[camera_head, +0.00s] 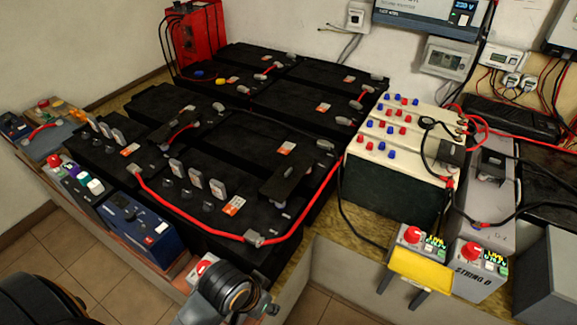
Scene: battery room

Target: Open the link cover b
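No cover carries a readable "b", so I cannot tell which is link cover b. A dark cover (451,153) and a second dark cover (490,165) sit at the batteries on the right; the second is on the grey battery behind the box marked "STRING B" or similar. A flat black cover-like piece (285,184) lies on the front black battery, beside a red cable. Another (181,134) lies further back left. Whether each is latched is too small to tell. Parts of my arms show at the bottom left and bottom centre. No gripper fingertips are visible.
Two red-knob boxes (471,268) and a yellow piece (420,267) with dark prongs stand at the front right. Red cables (193,224) cross the black batteries. Grey upright flaps (196,177) stick up. A blue unit (137,222) is front left. The tiled floor (95,266) is clear.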

